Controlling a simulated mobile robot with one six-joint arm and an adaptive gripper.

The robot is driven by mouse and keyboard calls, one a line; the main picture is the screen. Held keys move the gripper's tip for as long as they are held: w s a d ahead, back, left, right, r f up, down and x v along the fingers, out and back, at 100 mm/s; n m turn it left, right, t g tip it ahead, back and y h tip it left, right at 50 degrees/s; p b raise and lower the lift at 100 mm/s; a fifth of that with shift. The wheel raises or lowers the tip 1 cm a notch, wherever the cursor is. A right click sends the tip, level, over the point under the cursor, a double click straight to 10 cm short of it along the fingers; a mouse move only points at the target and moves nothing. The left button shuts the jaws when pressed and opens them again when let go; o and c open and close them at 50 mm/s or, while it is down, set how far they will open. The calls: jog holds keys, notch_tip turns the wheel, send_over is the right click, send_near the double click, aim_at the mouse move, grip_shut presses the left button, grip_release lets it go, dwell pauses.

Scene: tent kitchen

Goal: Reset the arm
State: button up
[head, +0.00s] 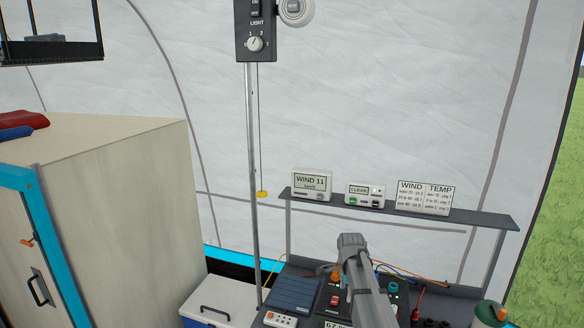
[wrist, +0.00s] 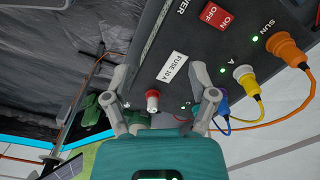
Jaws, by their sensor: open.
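My gripper (wrist: 165,88) is open in the wrist view, with its two fingers spread wide. Between them in the picture is a small red-capped knob (wrist: 152,96) on a dark power panel (wrist: 190,45), beside a "FUSE 10 A" label. The fingers look apart from the knob, and nothing is held. In the head view, my grey arm (head: 361,285) stands over the bench equipment at the bottom centre. The fingertips cannot be made out there.
The panel has a red on/off switch (wrist: 217,15), a yellow plug (wrist: 247,78) and an orange plug (wrist: 287,50) with cables. A shelf (head: 470,217) with displays stands behind my arm. A pole (head: 252,150) and a wooden cabinet (head: 125,190) are to the left.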

jog(key=s+f+n+b, duration=0.3)
jog(key=s+n, duration=0.5)
jog(key=s, duration=0.3)
jog(key=s+f+n+b, duration=0.4)
jog(key=s+n, duration=0.3)
jog(key=s, duration=0.5)
jog(key=shift+a+f+n+b, duration=0.3)
jog(key=shift+a+f+n, duration=0.1)
jog(key=shift+f, duration=0.1)
